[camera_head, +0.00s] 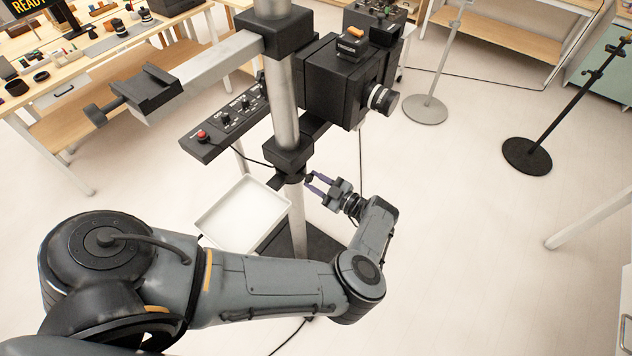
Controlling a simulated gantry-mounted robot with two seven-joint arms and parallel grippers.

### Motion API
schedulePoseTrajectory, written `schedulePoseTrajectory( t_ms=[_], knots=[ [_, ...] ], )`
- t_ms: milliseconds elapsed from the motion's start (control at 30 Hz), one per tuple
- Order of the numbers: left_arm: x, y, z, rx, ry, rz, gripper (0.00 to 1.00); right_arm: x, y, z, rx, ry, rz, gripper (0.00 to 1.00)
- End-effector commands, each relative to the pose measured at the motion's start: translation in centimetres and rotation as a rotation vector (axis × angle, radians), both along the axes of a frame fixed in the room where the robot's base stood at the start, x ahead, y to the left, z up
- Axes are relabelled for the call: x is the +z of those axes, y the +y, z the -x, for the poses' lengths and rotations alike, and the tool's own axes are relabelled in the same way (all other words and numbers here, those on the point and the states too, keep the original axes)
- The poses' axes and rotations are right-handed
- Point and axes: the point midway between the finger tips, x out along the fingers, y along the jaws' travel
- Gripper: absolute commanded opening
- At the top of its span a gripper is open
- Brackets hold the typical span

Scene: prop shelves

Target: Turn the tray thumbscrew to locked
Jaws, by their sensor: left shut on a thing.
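My left gripper (317,185) reaches in from the right side of the metal column (296,215). The white tray (222,237) sits left of the column, below the collar, and looks empty. My right gripper is not in view.
A black camera box (335,85) with a lens is mounted on the column above my gripper. A black control panel (222,122) with a red button juts left. Stands with round bases (527,156) are at the right. Open floor lies right of my forearm.

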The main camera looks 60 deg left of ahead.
Motion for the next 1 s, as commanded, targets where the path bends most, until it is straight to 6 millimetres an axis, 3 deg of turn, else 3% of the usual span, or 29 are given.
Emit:
schedulePoseTrajectory(
  t_ms=[200,233,400,767,1000],
  knots=[
    [0.1,0.0,0.0,0.001,-0.001,-0.002,0.03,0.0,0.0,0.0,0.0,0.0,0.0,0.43],
    [0.1,0.0,0.0,0.001,-0.001,-0.002,0.35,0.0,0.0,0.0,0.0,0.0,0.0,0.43],
    [0.1,0.0,0.0,0.0,-0.001,-0.002,0.59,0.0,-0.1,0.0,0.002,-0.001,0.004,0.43],
    [0.0,-0.3,-0.2,0.0,-0.001,0.0,0.59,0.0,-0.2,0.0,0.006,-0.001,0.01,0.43],
    [0.0,-3.0,-1.4,-0.002,-0.002,0.003,0.59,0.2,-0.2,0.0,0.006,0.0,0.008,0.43]
  ],
)
